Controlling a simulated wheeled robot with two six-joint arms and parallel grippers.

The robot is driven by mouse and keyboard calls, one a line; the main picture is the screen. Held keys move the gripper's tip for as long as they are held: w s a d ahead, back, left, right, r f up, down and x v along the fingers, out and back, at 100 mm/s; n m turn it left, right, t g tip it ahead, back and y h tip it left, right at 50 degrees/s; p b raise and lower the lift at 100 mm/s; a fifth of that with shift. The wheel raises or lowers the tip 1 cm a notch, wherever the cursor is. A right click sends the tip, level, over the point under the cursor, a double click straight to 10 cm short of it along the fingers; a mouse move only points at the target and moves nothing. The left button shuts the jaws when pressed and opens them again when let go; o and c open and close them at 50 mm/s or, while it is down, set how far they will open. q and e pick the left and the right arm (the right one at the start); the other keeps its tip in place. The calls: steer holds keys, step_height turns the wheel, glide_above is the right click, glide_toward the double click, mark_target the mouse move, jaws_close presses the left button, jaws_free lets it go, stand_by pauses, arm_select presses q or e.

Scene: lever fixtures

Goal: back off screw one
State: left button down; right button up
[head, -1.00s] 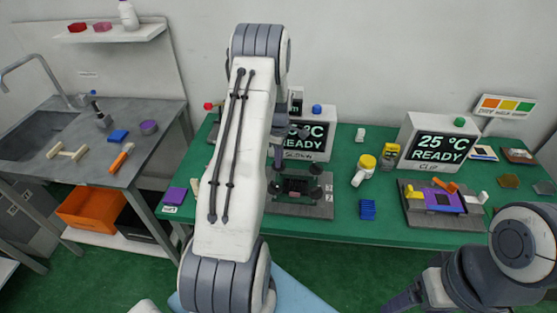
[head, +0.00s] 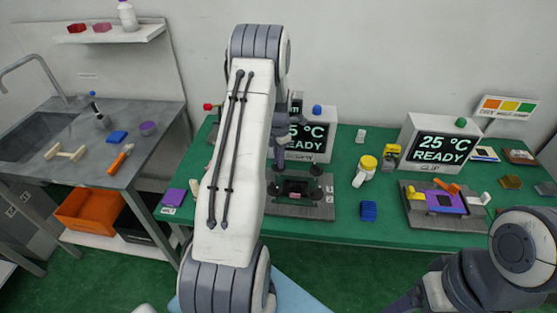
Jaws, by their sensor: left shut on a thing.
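The screw fixture is a dark grey plate (head: 312,211) on the green table, with black round-headed screws near its corners and a small reddish part in the middle. One screw head (head: 317,169) shows at the back right and another (head: 317,193) at the front right. My left gripper (head: 279,166) points down over the back left corner, shut on what looks like a screw head there. My arm and the gripper hide that screw and the plate's left side. I cannot read which screw is number one. My right arm is at the lower right; its fingertips are out of frame.
A display box (head: 318,125) stands behind the fixture. To the right are a yellow-capped bottle (head: 365,170), a blue ribbed block (head: 368,211) and the clip fixture (head: 420,213) before its READY display (head: 440,146). Table around the blue block is clear.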

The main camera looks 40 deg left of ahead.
arm_select(q)
steer(key=shift+s+a+n, duration=0.1)
steer(key=shift+s+n, duration=0.05)
steer(key=shift+n, duration=0.45)
steer(key=c, duration=0.9)
jaws_free()
steer(key=shift+s, duration=0.1)
steer(key=shift+r, duration=0.1)
